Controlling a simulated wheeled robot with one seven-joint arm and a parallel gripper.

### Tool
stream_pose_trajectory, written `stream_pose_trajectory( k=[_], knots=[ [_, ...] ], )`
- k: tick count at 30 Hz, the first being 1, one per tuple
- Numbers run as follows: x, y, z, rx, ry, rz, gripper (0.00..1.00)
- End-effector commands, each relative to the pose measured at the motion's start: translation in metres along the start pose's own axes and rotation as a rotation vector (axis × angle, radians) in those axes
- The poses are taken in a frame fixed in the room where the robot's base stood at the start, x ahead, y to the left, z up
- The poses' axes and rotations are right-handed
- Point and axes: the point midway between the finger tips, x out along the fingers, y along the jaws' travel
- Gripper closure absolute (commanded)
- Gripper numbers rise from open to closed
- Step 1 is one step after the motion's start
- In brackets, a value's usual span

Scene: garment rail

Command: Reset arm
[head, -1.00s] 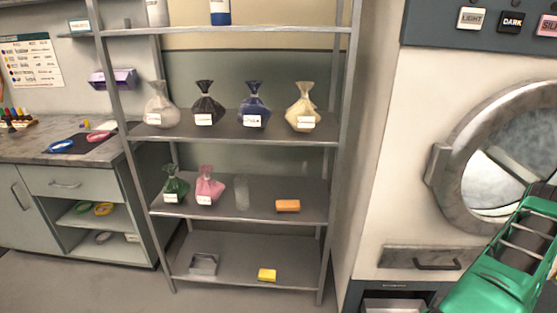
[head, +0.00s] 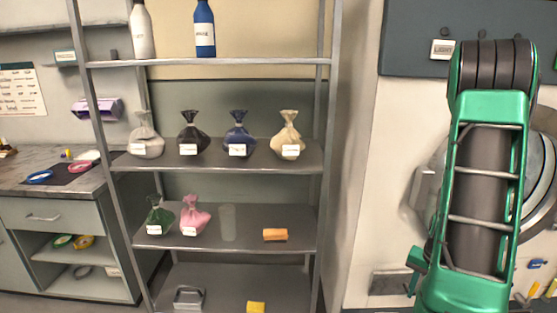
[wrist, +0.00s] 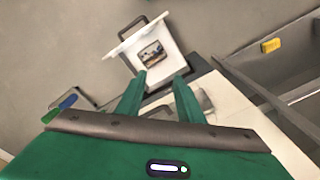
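My arm (head: 480,190), green with dark grey parts, stands upright at the right of the head view, in front of the washing machine. It hides much of the machine's round door (head: 540,170) and its panel. My gripper (wrist: 158,82) shows in the wrist view with its two green fingers apart and nothing held between them. It points down toward the floor near a white pulled-out drawer-like part (wrist: 172,70) with a dark handle. I cannot make out my gripper clearly in the head view.
A metal shelf rack (head: 325,110) holds tied bags, two bottles, an orange block (head: 275,235) and a yellow block (head: 256,307), which also shows in the wrist view (wrist: 271,46). A counter (head: 60,185) stands at left.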

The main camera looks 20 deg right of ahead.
Motion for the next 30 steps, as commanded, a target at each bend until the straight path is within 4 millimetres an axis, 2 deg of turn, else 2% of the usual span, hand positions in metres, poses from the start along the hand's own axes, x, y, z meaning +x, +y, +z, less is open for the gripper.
stream_pose_trajectory(
  k=[1,6,15,24,30],
  knots=[
    [-0.018,-0.009,0.005,-0.035,0.006,0.001,0.66],
    [-0.070,-0.027,0.033,-0.137,0.002,0.015,0.66],
    [-0.150,-0.043,0.096,-0.305,-0.010,0.024,0.66],
    [-0.208,-0.036,0.168,-0.460,-0.032,0.011,0.66],
    [-0.228,-0.024,0.202,-0.530,-0.050,0.000,0.66]
  ],
)
